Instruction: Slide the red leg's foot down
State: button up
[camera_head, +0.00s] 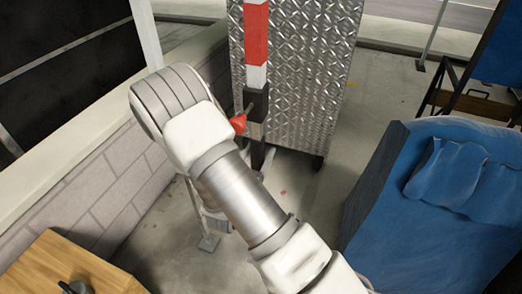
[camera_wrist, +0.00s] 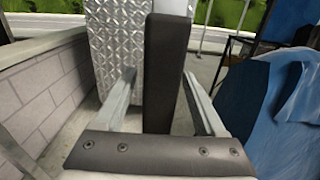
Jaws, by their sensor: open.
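The red and white striped leg (camera_head: 256,45) stands upright against a diamond-plate metal panel in the head view. A dark block with a red handle (camera_head: 239,122) sits at its lower end, and a dark foot bar (camera_head: 257,153) shows below that, partly hidden by my arm. In the wrist view a dark upright bar (camera_wrist: 165,75), which looks like the foot, stands between the fingers of my gripper (camera_wrist: 158,74). The gripper is open, with a visible gap on each side of the bar. In the head view my arm hides most of the gripper.
The diamond-plate panel (camera_head: 300,75) stands directly behind the leg. A low block wall (camera_head: 100,185) runs along the left, with a wooden box (camera_head: 60,265) at bottom left. A blue-covered bulk (camera_head: 440,215) fills the right. Concrete floor is clear between panel and blue cover.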

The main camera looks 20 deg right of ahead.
jog(key=shift+x, duration=0.8)
grip_shut()
dwell(0.9)
